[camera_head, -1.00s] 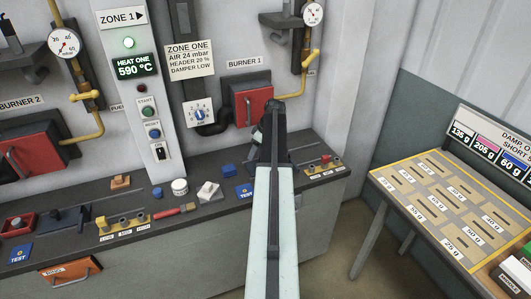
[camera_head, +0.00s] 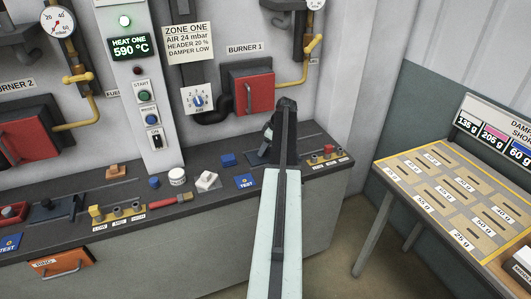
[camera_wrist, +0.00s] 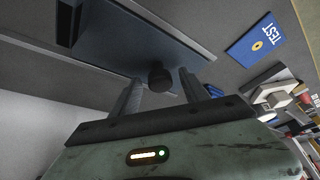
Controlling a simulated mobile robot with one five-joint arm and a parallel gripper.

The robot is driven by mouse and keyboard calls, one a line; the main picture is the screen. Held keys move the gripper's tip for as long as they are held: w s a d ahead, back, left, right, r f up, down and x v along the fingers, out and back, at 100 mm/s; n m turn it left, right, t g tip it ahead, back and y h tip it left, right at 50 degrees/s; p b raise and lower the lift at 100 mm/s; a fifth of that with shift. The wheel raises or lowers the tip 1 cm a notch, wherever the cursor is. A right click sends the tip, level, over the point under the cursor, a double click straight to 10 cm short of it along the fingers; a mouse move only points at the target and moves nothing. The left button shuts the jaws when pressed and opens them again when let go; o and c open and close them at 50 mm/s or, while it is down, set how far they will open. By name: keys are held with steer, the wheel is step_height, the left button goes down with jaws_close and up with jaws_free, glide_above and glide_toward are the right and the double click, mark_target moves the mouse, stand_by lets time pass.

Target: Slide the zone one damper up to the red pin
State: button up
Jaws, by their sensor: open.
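The zone one damper is a dark blue-grey plate (camera_wrist: 135,38) in the wrist view, with a short black knob (camera_wrist: 160,76) at its near edge. In the head view my arm covers most of it. My gripper (camera_wrist: 159,78) is open, its two fingers standing on either side of the knob; I cannot tell whether either touches it. A red pin (camera_head: 328,149) stands in the pin rack (camera_head: 322,159) to the right of my arm, on the counter; the rack's labels are too small to read surely.
A blue TEST card (camera_head: 246,181), a blue block (camera_head: 228,160) and a white switch (camera_head: 208,181) lie left of my arm. Farther left are a second pin rack (camera_head: 118,215) and another dark slider (camera_head: 52,207). A weight table (camera_head: 440,198) stands right, past a floor gap.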

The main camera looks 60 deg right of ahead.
steer(key=shift+r, duration=0.1)
steer(key=shift+c, duration=0.2)
jaws_close()
stand_by(1.1)
